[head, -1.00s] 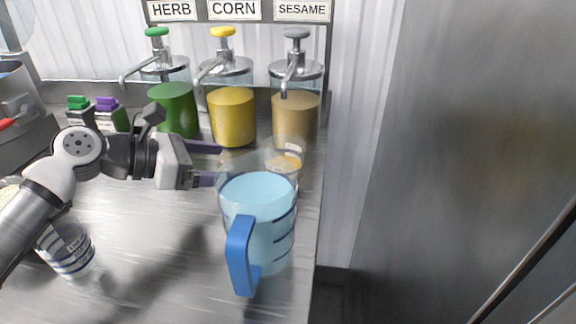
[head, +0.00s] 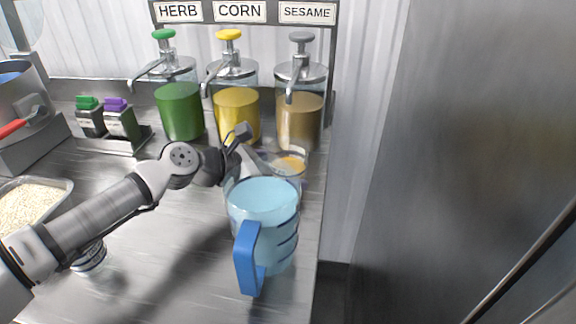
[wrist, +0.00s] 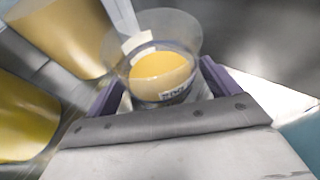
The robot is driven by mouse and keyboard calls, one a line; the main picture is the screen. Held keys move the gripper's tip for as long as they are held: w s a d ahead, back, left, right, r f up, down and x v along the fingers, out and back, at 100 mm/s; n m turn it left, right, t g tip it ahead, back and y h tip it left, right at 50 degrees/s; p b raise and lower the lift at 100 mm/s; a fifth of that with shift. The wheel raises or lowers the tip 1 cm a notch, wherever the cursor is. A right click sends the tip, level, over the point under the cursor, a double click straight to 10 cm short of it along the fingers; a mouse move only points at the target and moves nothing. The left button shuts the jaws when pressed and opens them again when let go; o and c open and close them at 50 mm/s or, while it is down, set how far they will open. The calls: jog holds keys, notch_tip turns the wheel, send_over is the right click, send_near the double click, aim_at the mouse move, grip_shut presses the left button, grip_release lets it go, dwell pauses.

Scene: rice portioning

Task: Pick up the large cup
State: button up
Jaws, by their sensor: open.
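A clear cup (head: 289,166) with yellow contents stands behind the blue pitcher, in front of the sesame dispenser. In the wrist view this cup (wrist: 160,75) is upright, with a small label on its side that I cannot read. My gripper (wrist: 160,88) is open, and its purple fingers lie to the left and right of the cup's lower part. I cannot tell whether they touch it. In the head view my gripper (head: 250,158) is partly hidden by the pitcher. Another cup (head: 90,257) with blue stripes stands at the left, mostly behind my arm.
A blue pitcher (head: 265,215) with a handle stands close in front of the cup. Herb (head: 180,110), corn (head: 237,112) and sesame (head: 299,118) dispensers line the back. A rice tray (head: 30,205) is at the left. The counter's right edge is near the pitcher.

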jog(key=c, duration=1.3)
jog(key=shift+a+r, duration=0.1)
